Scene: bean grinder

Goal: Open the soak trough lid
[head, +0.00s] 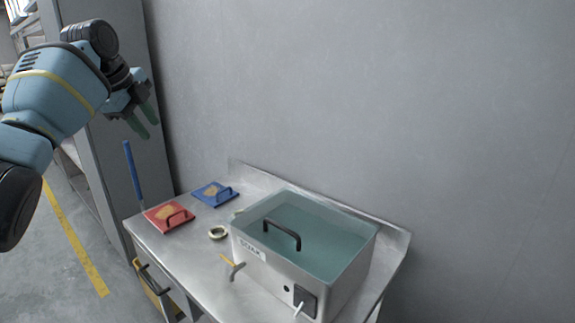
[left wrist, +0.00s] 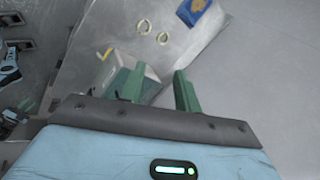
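The soak trough (head: 335,293) is a metal box with a label on its front, standing on the right part of the metal bench. A black bar handle (head: 282,233) stands at the left of its teal top (head: 325,235), which looks like a lid lying over the trough. My left gripper (head: 145,122) is at the upper left, well above the bench and far from the handle. Its green fingers are apart with nothing between them, as the left wrist view (left wrist: 159,90) also shows. My right gripper is not in view.
A grey wall (head: 380,90) stands behind. A tall grey cabinet (head: 115,165) stands left.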

